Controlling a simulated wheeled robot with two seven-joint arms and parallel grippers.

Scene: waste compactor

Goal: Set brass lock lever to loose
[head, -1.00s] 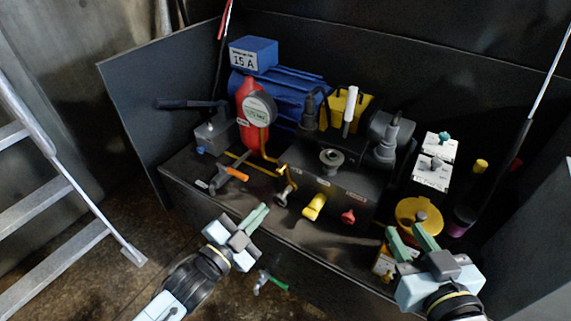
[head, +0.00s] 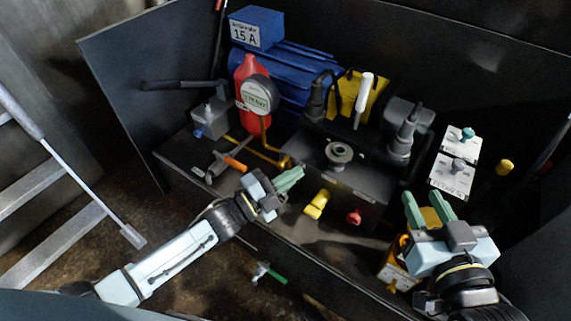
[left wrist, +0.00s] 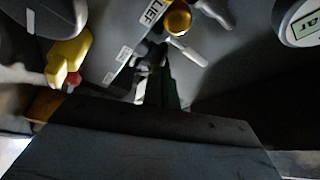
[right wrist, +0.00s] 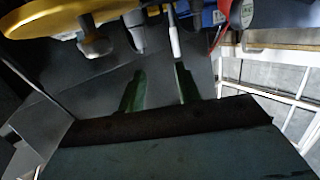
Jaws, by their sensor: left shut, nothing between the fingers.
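My left gripper (head: 297,178) is shut and empty, in front of the panel's left end, and hides this spot in the head view. Its fingers (left wrist: 162,92) point toward the knob and handle; contact cannot be told. My right gripper (head: 423,203) is open and empty, over the right end of the bench.
A yellow handle (head: 317,204) and a red knob (head: 354,217) stick out right of my left gripper. A gauge (head: 259,95), a red bottle (head: 246,70) and an orange-handled tool (head: 235,163) are behind and left. A green-handled hammer (head: 268,272) lies on the floor.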

